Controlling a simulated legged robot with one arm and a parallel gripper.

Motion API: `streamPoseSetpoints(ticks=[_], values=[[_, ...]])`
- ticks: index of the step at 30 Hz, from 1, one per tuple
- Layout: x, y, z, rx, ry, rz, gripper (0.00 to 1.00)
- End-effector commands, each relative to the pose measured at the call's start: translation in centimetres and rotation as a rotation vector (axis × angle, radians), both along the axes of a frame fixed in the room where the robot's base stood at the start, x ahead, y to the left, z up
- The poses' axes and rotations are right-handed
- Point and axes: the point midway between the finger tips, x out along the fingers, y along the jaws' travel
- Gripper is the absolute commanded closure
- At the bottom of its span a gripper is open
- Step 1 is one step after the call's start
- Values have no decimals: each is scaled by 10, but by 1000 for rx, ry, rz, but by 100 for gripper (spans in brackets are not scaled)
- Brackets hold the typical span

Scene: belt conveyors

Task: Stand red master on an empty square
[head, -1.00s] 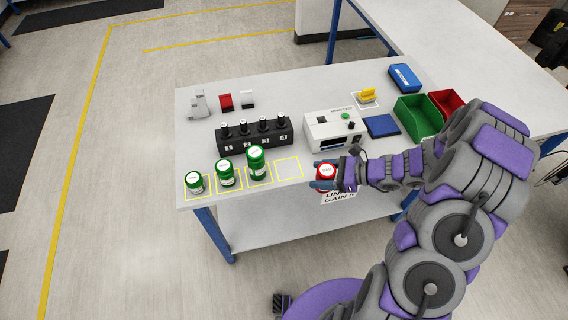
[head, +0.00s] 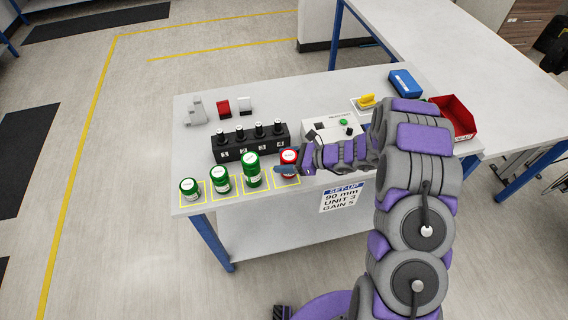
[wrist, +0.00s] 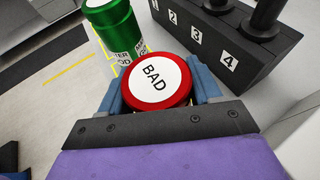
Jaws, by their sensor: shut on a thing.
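The red master (head: 289,156), a red cylinder with a white top reading "BAD" in the wrist view (wrist: 157,78), is upright between the fingers of my gripper (head: 288,168). My gripper, also seen in the wrist view (wrist: 158,88), is shut on it. It is over the rightmost yellow-outlined square (head: 288,182), just right of the tallest green cylinder. I cannot tell whether its base touches the table. The other three squares hold green cylinders: short (head: 190,190), medium (head: 220,181) and tall (head: 251,171).
A black block (head: 250,146) with several numbered posts stands behind the squares. A white device (head: 320,128) is right of it, partly behind my arm. A red bin (head: 455,118) is at the right. A set-up card (head: 341,197) hangs at the table's front edge.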

Motion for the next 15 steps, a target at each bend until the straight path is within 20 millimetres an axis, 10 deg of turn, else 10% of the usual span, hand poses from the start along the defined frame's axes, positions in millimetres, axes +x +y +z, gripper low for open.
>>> streamPoseSetpoints(ticks=[12,13,15], values=[[-1,4,-14,0,0,2,82],[-1,4,-14,0,0,2,36],[-1,2,-14,2,0,2,29]])
